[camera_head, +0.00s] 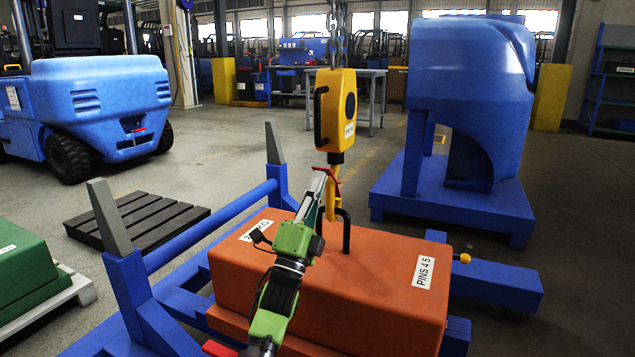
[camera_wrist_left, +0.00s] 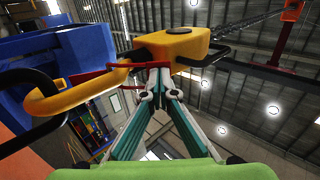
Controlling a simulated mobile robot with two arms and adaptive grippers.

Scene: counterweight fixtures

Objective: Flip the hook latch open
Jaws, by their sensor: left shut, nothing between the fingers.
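The yellow hook (camera_head: 333,207) hangs below the yellow hoist block (camera_head: 336,108), by the black lifting loop (camera_head: 346,228) on the orange counterweight (camera_head: 330,285). The red latch (camera_head: 334,186) is at the hook's upper part. In the left wrist view, the latch (camera_wrist_left: 98,75) runs beside the yellow hook (camera_wrist_left: 75,97), and the black loop (camera_wrist_left: 40,122) passes by the hook's curve. My left gripper (camera_head: 326,178) is shut and empty, its fingertips (camera_wrist_left: 158,78) close to the latch. I cannot tell whether they touch it. My right gripper is not in view.
A blue frame with a crossbar (camera_head: 212,228) and grey-tipped posts stands left of the counterweight. A large blue machine body (camera_head: 470,90) stands behind right. A chain (camera_head: 337,35) holds the block. A dark pallet (camera_head: 140,222) lies left; open floor lies behind.

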